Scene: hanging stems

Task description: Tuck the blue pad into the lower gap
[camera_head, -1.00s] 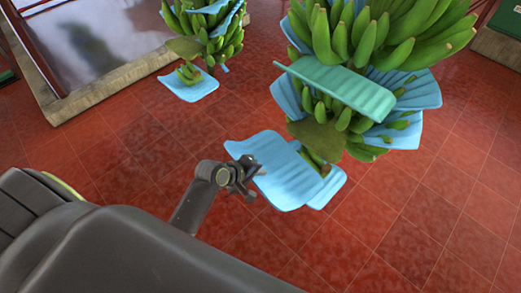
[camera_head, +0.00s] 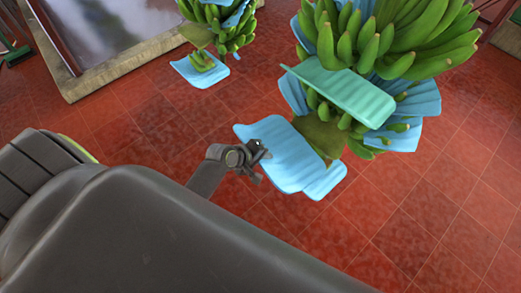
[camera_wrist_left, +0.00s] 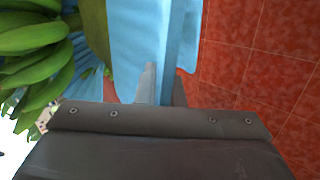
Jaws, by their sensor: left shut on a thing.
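My left gripper (camera_head: 256,162) is shut on the near left edge of a blue pad (camera_head: 283,152), a wavy light-blue sheet held beside the lower end of the near banana bunch (camera_head: 405,40). In the left wrist view the blue pad (camera_wrist_left: 135,40) stands edge-on between the fingers, with green bananas (camera_wrist_left: 35,50) to its left. The held pad overlaps another light-blue pad (camera_head: 326,182) at the bottom of the bunch. The lower gap lies around the lowest bananas; the held pad and a brownish-green piece (camera_head: 320,135) partly hide it. My right gripper is not in view.
A teal-green pad (camera_head: 345,92) sticks out above the held pad. More blue pads (camera_head: 415,100) sit between the banana layers. A second bunch (camera_head: 220,25) with a blue pad (camera_head: 200,70) hangs behind. The red tiled floor below is clear.

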